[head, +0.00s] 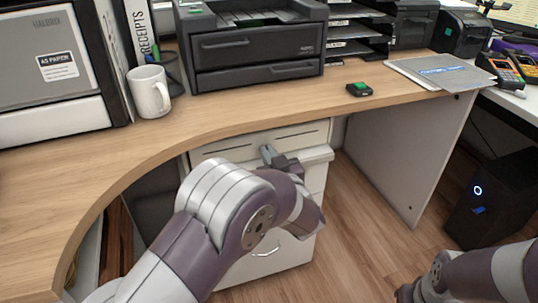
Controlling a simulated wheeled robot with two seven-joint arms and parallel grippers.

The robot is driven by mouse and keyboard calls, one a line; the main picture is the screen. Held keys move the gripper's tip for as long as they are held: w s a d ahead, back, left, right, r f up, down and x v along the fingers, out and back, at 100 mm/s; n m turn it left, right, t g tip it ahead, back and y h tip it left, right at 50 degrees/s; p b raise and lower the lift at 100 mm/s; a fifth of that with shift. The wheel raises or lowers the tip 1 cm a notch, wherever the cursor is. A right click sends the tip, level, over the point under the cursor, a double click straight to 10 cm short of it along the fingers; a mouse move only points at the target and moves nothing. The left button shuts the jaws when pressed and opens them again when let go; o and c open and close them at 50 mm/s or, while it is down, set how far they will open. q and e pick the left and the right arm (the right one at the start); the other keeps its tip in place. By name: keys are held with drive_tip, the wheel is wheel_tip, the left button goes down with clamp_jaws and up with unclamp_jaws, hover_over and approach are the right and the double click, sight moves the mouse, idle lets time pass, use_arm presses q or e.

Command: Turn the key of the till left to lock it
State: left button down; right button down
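A white drawer unit (315,157) stands under the counter, and its upper part looks like the till. No key shows on it; my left arm and gripper cover part of its front. My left gripper (268,153) is at the upper front of this unit, close to it. Its fingertips are small and partly hidden, so I cannot tell whether it is open, shut or touching anything. My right arm comes in at the lower right, away from the unit. Its gripper is not clearly visible.
The curved wooden counter (215,118) overhangs the unit. On it are a white mug (149,92), a black printer (255,50), a small black device (359,89) and a grey folder (440,72). A black computer tower (497,200) stands right. Floor between is clear.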

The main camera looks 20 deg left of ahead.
use_arm(q)
drive_tip(key=shift+s+a+f+n+b, duration=0.15)
drive_tip(key=shift+n+b, duration=0.55)
drive_tip(key=shift+n, duration=1.3)
drive_tip(key=shift+a+f+n+b, duration=0.15)
drive_tip(key=shift+n+b, duration=0.55)
drive_tip(key=shift+n, duration=1.3)
drive_tip(key=shift+s+a+f+n+b, duration=0.15)
drive_tip(key=shift+n+b, duration=0.55)
drive_tip(key=shift+n, duration=1.3)
drive_tip(key=shift+d, duration=0.1)
drive_tip(key=c, duration=1.3)
unclamp_jaws()
drive_tip(key=shift+r, duration=0.1)
